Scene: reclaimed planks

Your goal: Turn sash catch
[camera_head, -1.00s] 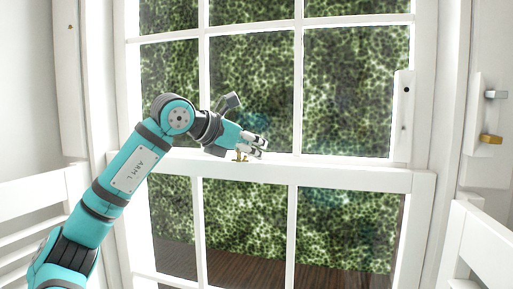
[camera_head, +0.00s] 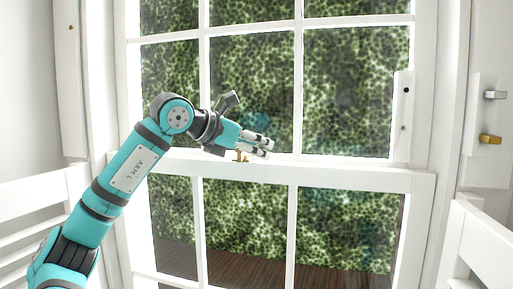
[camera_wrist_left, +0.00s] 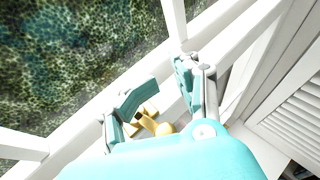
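The brass sash catch (camera_head: 241,157) sits on the white meeting rail of the sash window, left of its middle. My left gripper (camera_head: 268,147) is just above and to the right of the catch, with its fingers apart. In the left wrist view the brass catch (camera_wrist_left: 150,122) shows low between the finger bases, beside the left finger, which partly covers it. The two fingers of my left gripper (camera_wrist_left: 165,76) stand apart there with nothing between their tips. I cannot tell whether a finger touches the catch. My right gripper is not in view.
The white meeting rail (camera_head: 350,173) runs across under the gripper, with glazing bars above and below. A white wall plate at the right bears a grey knob (camera_head: 496,95) and a brass knob (camera_head: 490,139). White slatted panels (camera_head: 485,240) stand at both sides.

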